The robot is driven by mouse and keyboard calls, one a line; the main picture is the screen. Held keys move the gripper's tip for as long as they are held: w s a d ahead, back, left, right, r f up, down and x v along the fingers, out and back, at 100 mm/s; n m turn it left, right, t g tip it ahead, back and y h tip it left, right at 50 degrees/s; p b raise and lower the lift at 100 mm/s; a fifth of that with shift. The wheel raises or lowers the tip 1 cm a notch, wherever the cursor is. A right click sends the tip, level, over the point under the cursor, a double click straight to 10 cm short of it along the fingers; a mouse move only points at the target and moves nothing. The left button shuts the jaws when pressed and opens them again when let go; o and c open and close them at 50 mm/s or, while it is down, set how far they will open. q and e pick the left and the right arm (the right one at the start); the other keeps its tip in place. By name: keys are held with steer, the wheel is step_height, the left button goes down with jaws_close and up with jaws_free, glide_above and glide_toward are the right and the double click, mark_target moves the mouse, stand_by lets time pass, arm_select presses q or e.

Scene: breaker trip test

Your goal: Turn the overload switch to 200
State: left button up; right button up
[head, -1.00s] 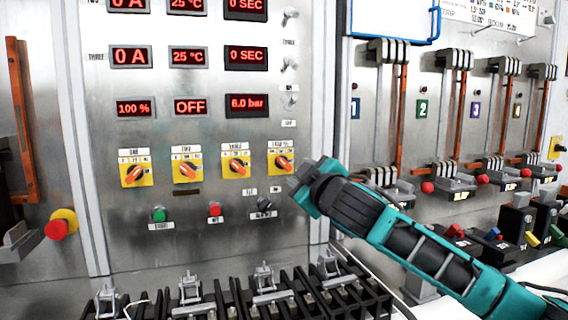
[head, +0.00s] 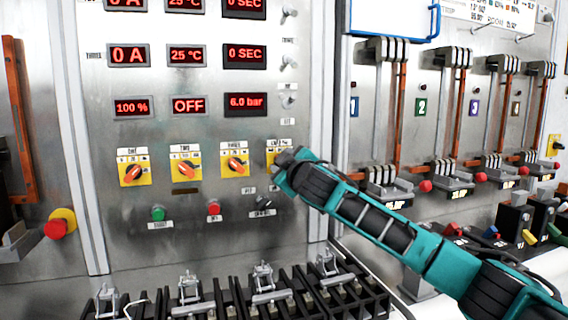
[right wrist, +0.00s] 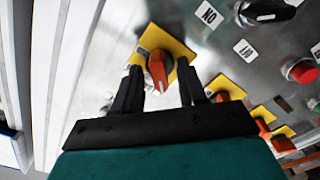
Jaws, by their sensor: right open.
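The rightmost of the rotary switches, an orange knob on a yellow plate (head: 272,157), is mostly hidden behind my right gripper (head: 284,160) in the head view. Its knob (right wrist: 157,70) shows in the right wrist view between and just beyond the two dark fingers of my right gripper (right wrist: 160,95). The fingers are apart, one on each side of the knob, and nothing is held. The switch's scale is too small or hidden to read. My left gripper is not in view.
Three similar orange switches stand left, including the neighbouring switch (head: 235,166). A green button (head: 158,213), a red button (head: 214,207) and a black knob (head: 263,203) sit below. Black terminal blocks with clamps line the panel's foot. Breaker levers (head: 396,110) stand right.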

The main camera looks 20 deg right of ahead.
jaws_close()
stand_by(0.3)
steer(key=shift+r+m, duration=0.1)
steer(key=shift+m, duration=0.4)
steer(key=shift+d+r+m+p, duration=0.15)
steer(key=shift+m+p, duration=1.25)
steer(key=shift+m, duration=2.75)
steer(key=shift+d+r+m+p, duration=0.15)
steer(key=shift+m+p, duration=1.25)
steer(key=shift+m, duration=2.75)
steer(key=shift+f, duration=0.1)
